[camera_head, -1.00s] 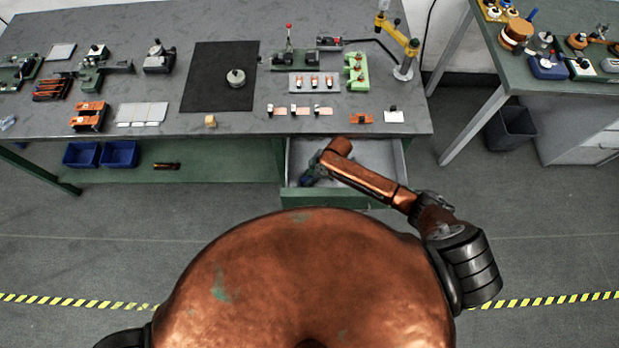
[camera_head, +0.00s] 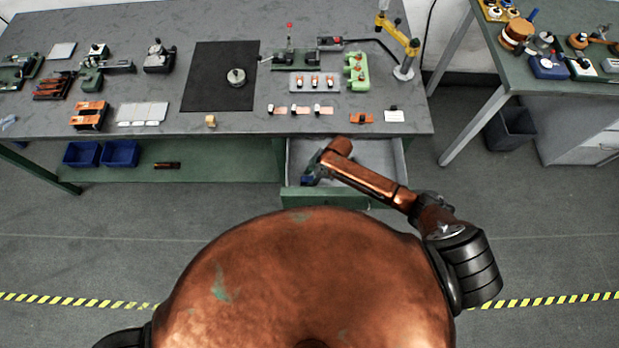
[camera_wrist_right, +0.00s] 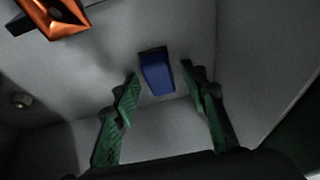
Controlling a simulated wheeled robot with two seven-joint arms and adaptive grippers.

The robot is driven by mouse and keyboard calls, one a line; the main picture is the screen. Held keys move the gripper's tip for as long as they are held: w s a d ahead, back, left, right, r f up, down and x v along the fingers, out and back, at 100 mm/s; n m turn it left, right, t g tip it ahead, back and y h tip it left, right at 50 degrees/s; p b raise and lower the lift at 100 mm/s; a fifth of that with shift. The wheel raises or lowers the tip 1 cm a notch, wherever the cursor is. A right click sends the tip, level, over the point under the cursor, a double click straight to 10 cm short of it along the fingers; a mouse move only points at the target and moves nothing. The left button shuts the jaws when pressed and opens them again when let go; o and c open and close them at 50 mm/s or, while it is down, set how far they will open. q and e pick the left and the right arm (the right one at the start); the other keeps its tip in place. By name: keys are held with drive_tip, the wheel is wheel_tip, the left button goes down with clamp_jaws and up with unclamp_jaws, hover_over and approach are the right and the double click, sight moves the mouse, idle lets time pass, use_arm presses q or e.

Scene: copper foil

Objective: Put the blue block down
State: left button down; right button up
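The blue block (camera_head: 307,181) is in the open drawer (camera_head: 375,160) under the table's front edge, near its left front corner. In the right wrist view the blue block (camera_wrist_right: 157,72) lies between the green fingertips of my right gripper (camera_wrist_right: 160,74), with a visible gap on each side. My right gripper is open. In the head view my right gripper (camera_head: 314,171) reaches down into the drawer and is partly hidden by my copper wrist. My left gripper is out of view.
An orange copper-like part (camera_wrist_right: 58,20) shows at the upper left of the wrist view. The drawer's walls are close around my right gripper. A small tan cube (camera_head: 210,121) and several fixtures stand on the grey table (camera_head: 240,125) above.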

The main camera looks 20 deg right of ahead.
drive_tip(key=p+v, duration=0.1)
drive_tip(key=v, duration=1.1)
